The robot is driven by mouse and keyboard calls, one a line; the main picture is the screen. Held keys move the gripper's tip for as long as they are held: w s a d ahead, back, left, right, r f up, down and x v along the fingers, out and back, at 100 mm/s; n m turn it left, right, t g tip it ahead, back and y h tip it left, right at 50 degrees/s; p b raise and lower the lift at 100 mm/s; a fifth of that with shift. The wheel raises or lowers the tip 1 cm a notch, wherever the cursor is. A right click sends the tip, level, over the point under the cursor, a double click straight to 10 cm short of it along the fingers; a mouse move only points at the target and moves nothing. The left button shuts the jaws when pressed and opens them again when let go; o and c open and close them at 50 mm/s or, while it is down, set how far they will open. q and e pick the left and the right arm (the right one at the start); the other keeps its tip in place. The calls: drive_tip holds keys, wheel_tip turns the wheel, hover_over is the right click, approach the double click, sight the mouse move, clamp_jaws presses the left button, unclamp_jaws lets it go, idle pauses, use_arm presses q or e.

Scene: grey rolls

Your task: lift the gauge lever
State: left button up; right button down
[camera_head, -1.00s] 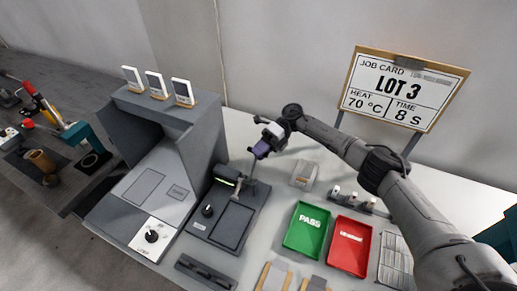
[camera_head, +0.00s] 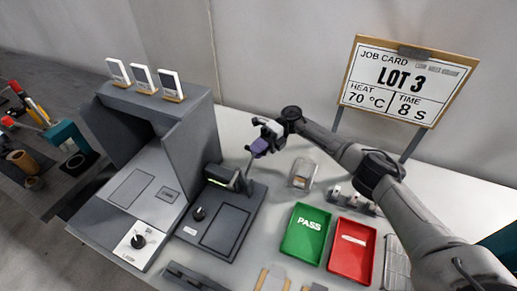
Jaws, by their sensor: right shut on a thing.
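The gauge (camera_head: 225,229) is a dark flat unit on the bench, with a black knob, a green-lit display on its block and a thin grey lever (camera_head: 248,166) at its back right. The lever stands up at a tilt from the block. The fingers hide the exact contact. My left gripper is not in view.
A grey hooded station (camera_head: 155,200) stands left of the gauge. Right of it are a small clear block (camera_head: 301,173), a green PASS tray (camera_head: 306,234) and a red tray (camera_head: 352,250). The job card (camera_head: 405,84) stands at the back.

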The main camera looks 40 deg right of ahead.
drive_tip(key=shift+a+f, duration=0.15)
drive_tip(key=c, duration=1.5)
unclamp_jaws()
drive_tip(key=o, duration=0.3)
drive_tip(key=shift+a, duration=0.2)
drive_tip(key=shift+o, duration=0.9)
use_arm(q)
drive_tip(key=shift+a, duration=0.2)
use_arm(e)
drive_tip(key=shift+d, duration=0.15)
